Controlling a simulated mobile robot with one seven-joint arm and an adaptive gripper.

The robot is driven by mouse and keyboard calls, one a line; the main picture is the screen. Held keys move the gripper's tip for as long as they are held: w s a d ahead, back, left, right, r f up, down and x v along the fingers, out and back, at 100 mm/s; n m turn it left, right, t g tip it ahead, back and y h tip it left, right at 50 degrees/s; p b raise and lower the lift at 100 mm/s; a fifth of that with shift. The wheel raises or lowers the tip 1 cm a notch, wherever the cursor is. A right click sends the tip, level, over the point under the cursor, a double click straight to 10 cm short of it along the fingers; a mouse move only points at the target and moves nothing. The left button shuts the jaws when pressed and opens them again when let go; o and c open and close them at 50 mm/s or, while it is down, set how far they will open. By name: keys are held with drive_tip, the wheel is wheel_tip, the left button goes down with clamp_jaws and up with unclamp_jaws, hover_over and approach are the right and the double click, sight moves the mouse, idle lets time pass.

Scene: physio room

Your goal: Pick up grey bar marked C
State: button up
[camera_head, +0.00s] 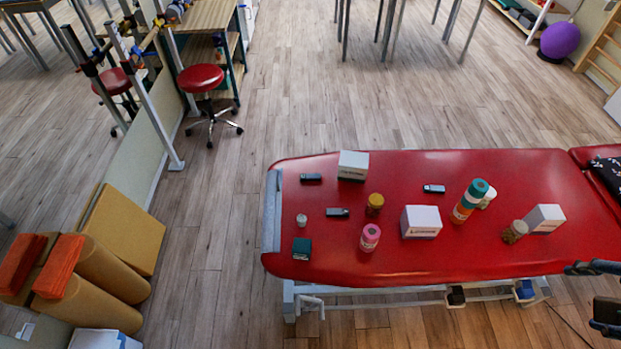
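Three small dark bars lie flat on the red padded table (390,258). One greyish bar (338,212) is left of the yellow-lidded jar. A darker bar (311,177) lies farther back, left of a white box. The third bar (434,188), with a pale patch, lies right of centre. Their letters are too small to read, so I cannot tell which is marked C. My gripper (582,296) shows partly at the lower right edge. Its two black fingers are spread apart, with nothing visible between them, away from the bars.
White boxes (353,165) (421,222) (544,218), a tall teal-and-orange cylinder (470,201), a yellow-lidded jar (375,204), a pink jar (370,238), a brown jar (514,232), a small white pot (301,220) and a dark green box (302,248) share the table.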

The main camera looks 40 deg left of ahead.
drive_tip(key=w+a+r+m+g, duration=0.2)
drive_tip(key=w+a, duration=1.3)
drive_tip(key=w, duration=0.3)
drive_tip(key=w+a+f+m, duration=0.1)
drive_tip(key=w+a+f, duration=0.25)
drive_tip(key=a, duration=0.45)
drive_tip(key=w+a+f+g, duration=0.1)
drive_tip(key=w+a+f, duration=0.2)
drive_tip(key=w+a, duration=0.3)
drive_tip(key=w+a+f+m, duration=0.1)
drive_tip(key=w+a+f, duration=0.2)
drive_tip(key=a, duration=0.6)
drive_tip(key=a+f+m+g, duration=0.1)
drive_tip(key=a+f, duration=0.7)
drive_tip(key=a, duration=0.3)
drive_tip(key=a+f+m, duration=0.1)
drive_tip(key=a+f, duration=0.7)
drive_tip(key=a, duration=0.3)
drive_tip(key=s+a+f+m, duration=0.1)
drive_tip(key=s+a+f, duration=0.3)
drive_tip(key=a+f, duration=0.4)
drive_tip(key=s+a+f+m+g, duration=0.1)
drive_tip(key=s+a+f, duration=0.4)
drive_tip(key=a+f, duration=0.4)
wheel_tip(320, 180, down, 4)
drive_tip(key=shift+a+r+p, duration=0.1)
drive_tip(key=shift+a+p, duration=0.2)
drive_tip(key=shift+p, duration=0.05)
drive_tip(key=shift+s, duration=0.1)
